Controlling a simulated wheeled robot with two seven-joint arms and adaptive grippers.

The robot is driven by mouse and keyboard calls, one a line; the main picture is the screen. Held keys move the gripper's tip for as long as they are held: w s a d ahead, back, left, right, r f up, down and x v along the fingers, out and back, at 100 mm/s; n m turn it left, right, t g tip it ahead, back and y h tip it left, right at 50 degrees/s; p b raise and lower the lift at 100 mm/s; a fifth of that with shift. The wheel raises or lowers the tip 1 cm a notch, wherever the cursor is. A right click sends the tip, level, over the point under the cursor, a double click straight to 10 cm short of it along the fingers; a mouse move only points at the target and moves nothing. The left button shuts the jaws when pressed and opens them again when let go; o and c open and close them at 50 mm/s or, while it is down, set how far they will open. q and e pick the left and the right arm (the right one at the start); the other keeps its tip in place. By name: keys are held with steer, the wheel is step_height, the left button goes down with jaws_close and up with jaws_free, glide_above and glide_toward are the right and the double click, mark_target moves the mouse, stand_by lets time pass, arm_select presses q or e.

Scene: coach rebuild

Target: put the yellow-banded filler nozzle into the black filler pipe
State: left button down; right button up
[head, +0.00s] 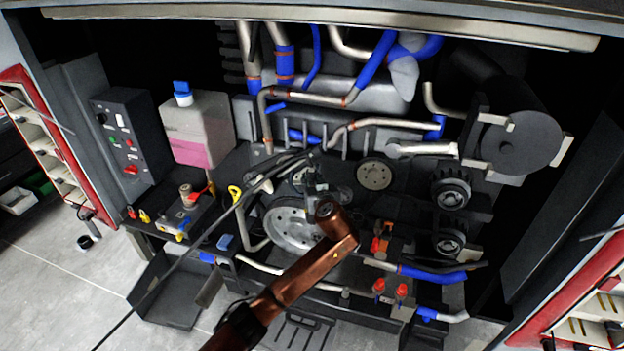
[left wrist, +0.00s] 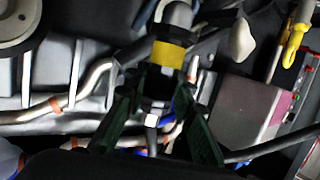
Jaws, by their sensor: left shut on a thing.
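The filler nozzle (left wrist: 170,54) shows in the left wrist view as a grey and dark cylinder with a wide yellow band. My left gripper (left wrist: 160,88) is shut on its dark part, below the band in the picture. In the head view my left gripper (head: 313,175) is in front of the engine, near the pulleys; the nozzle is too small and dark there to make out. I cannot pick out the black filler pipe for certain among the dark hoses and parts. My right gripper is not in view.
A large pulley (head: 290,229) and a smaller one (head: 374,174) lie close around the gripper. A white tank (head: 200,128) with pink fluid and a control box (head: 126,135) stand left. A large dark cylinder (head: 520,140) is at right. Metal and blue pipes crowd the bay.

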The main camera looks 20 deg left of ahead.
arm_select(q)
steer(key=shift+f, duration=0.1)
stand_by(0.3)
steer(key=shift+f, duration=0.35)
steer(key=shift+f+b, duration=0.1)
steer(key=shift+b, duration=0.2)
steer(key=shift+f+b, duration=0.3)
steer(key=shift+f, duration=0.25)
stand_by(0.4)
steer(key=shift+f+b, duration=0.4)
steer(key=shift+f, duration=0.3)
steer(key=shift+f+b, duration=0.35)
steer(key=shift+f, duration=0.35)
steer(key=c, duration=1.6)
jaws_free()
steer(key=shift+o, duration=0.5)
